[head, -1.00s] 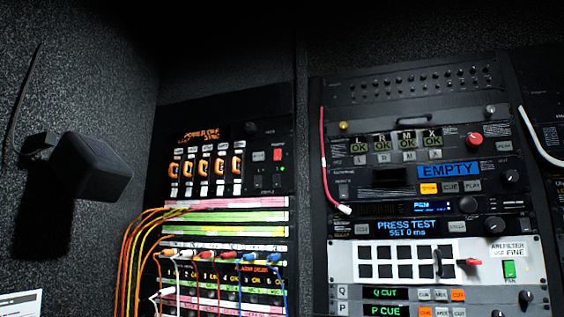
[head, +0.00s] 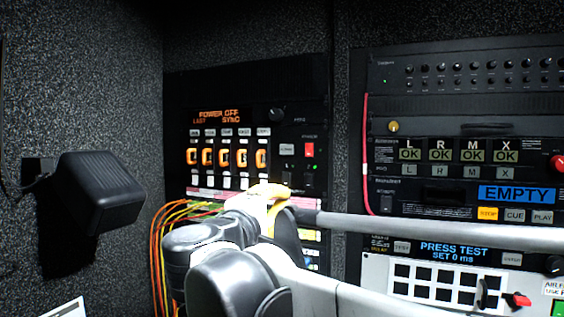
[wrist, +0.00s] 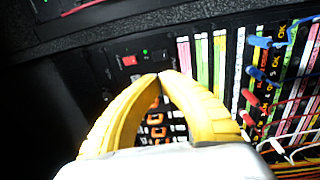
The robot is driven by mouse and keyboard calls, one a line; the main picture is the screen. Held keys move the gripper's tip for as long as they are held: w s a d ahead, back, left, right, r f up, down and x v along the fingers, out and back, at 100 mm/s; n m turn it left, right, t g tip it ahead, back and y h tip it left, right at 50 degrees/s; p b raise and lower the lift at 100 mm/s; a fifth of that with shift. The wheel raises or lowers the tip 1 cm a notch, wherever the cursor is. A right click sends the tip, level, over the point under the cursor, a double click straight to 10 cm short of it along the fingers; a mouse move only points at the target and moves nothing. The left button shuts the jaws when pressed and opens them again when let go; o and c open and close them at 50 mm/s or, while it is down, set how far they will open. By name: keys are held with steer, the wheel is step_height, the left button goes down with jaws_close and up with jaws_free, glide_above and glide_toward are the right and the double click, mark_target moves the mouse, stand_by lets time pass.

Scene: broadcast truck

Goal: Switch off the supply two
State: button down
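The panel with the display reading POWER OFF (head: 218,115) is at the top of the left rack. A red switch (head: 309,150) is on its right side, with small dark controls and a green light (head: 314,167) below. I cannot read which control is supply two. The red switch also shows in the wrist view (wrist: 129,60), with green lights (wrist: 145,51) near it. My gripper (wrist: 160,75) has yellow fingers whose tips meet, with nothing seen between them. The tips appear in front of the panel, beside the red switch; contact cannot be told. In the head view my gripper (head: 272,192) is below the panel's controls.
Orange handles (head: 226,157) line the panel's middle. Coloured patch strips (wrist: 200,65) and plugged cables (wrist: 285,105) are close by. Orange and yellow cables (head: 165,245) hang at the lower left. A black box (head: 100,190) juts from the left wall. Another equipment rack (head: 450,150) stands right.

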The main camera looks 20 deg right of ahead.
mark_target(306, 173)
steer(key=shift+a+r, duration=0.1)
steer(key=shift+r, duration=0.5)
steer(key=p+x, duration=0.3)
steer(key=x, duration=1.1)
steer(key=shift+r, duration=0.1)
steer(key=shift+w+d+r, duration=0.15)
steer(key=shift+w+d, duration=0.15)
steer(key=shift+d, duration=0.1)
steer(key=shift+a, duration=0.1)
